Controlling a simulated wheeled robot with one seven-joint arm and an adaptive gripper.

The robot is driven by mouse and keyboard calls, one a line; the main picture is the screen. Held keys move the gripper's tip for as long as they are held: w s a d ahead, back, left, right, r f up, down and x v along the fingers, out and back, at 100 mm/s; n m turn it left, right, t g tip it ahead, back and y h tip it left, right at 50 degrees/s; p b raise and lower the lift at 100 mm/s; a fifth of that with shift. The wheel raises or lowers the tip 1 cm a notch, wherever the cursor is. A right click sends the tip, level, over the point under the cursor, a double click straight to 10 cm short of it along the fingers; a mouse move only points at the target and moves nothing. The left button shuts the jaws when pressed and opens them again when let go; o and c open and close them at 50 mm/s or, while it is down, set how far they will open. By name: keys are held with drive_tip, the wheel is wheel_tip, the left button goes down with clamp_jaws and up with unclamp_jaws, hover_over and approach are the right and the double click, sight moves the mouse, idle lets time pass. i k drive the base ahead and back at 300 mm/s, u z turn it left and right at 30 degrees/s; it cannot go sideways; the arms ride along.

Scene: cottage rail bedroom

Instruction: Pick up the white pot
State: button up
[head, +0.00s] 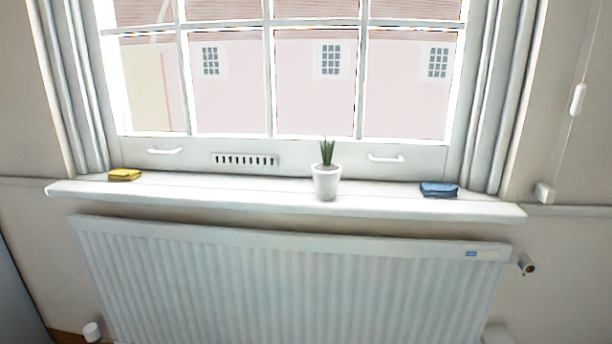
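The white pot (326,184) stands upright on the white window sill (230,194), a little right of the middle in the head view. A green spiky plant (327,152) grows out of its top. Nothing covers the pot from this side. My gripper is not in the head view, so its place and state do not show.
A yellow item (124,174) lies on the sill's left end and a blue item (439,189) on its right. Window handles (386,158) stick out behind the pot. A radiator (290,285) stands below the sill. The sill beside the pot is clear.

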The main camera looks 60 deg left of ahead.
sight(326, 174)
drive_tip(key=u, duration=4.65)
drive_tip(key=i, duration=0.75)
drive_tip(key=z, duration=3.1)
